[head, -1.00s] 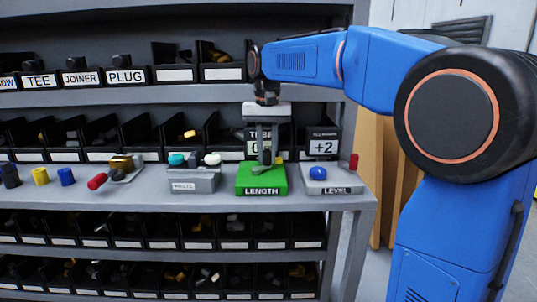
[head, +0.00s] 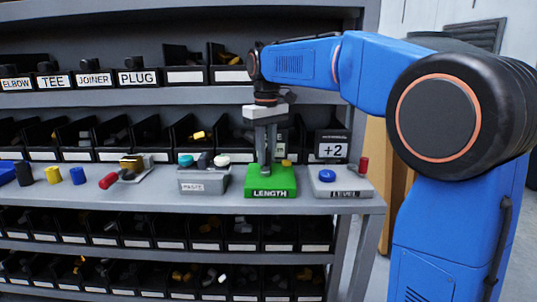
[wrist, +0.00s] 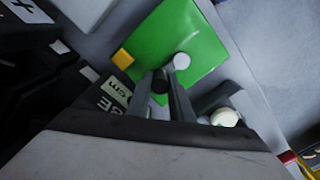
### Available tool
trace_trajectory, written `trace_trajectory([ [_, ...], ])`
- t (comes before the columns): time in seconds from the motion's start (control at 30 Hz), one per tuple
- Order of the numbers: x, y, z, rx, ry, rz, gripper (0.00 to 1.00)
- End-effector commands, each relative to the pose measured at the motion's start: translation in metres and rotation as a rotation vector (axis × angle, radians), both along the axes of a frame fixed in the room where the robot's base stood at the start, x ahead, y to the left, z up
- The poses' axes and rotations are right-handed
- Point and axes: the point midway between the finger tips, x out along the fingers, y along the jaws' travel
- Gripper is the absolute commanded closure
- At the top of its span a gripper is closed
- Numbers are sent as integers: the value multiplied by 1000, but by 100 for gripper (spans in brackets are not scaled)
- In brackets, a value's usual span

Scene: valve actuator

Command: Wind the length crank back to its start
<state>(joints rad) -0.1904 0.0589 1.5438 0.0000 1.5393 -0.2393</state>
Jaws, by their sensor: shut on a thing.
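The length crank sits on a green box labelled LENGTH (head: 270,194) on the shelf top. In the wrist view the green box (wrist: 190,35) shows a pale round hub (wrist: 181,61) and a dark crank knob (wrist: 160,84). My gripper (head: 267,171) points down over the box. Its fingers (wrist: 167,90) are shut on the crank knob, beside the hub. The head view hides most of the crank behind the fingers. A yellow button (head: 287,162) is at the box's back right. The display behind is mostly covered by my gripper; "cm" (wrist: 115,90) shows in the wrist view.
A grey PASTE box (head: 204,181) with teal and white knobs stands left. A LEVEL box (head: 340,189) with a blue knob and red handle stands right, with a +2 display (head: 331,147) behind. A shelf with bins (head: 187,75) overhangs behind.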

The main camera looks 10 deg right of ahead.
Motion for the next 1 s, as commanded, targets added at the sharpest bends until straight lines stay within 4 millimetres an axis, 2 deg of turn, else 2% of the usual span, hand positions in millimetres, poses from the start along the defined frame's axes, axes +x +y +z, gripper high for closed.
trace_trajectory([
  [0.6,1,2,0,0,-2,42,100],
  [0.63,1,2,0,1,-2,42,76],
  [0.7,1,2,0,1,-2,42,62],
  [1.0,1,2,1,0,-1,42,62],
])
